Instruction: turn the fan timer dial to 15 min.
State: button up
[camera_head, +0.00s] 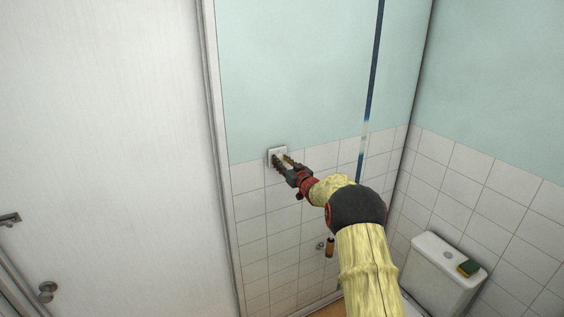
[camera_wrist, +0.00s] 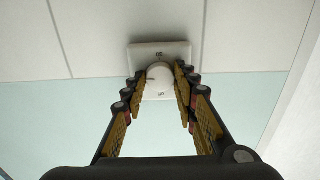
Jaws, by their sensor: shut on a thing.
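The fan timer (camera_head: 277,151) is a small white square plate on the wall where the blue paint meets the white tiles. In the wrist view its plate (camera_wrist: 178,53) shows with a round white dial (camera_wrist: 160,75) in the middle. A short dark pointer line lies on the dial's left side; the plate's small marks are too small to read. My gripper (camera_wrist: 159,85) has its fingers on both sides of the dial and is shut on it. In the head view my gripper (camera_head: 282,162) reaches the plate and hides most of the dial.
A white door (camera_head: 100,130) with a frame stands at the left. A dark-blue vertical strip (camera_head: 374,70) runs on the wall right of the timer.

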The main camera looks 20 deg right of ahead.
jog(key=shift+f, duration=0.25)
jog(key=o, duration=0.8)
jog(key=shift+c, duration=0.2)
jog(key=o, duration=0.4)
jog(key=shift+r, duration=0.15)
jog(key=s, duration=1.2)
jog(key=shift+d, duration=0.2)
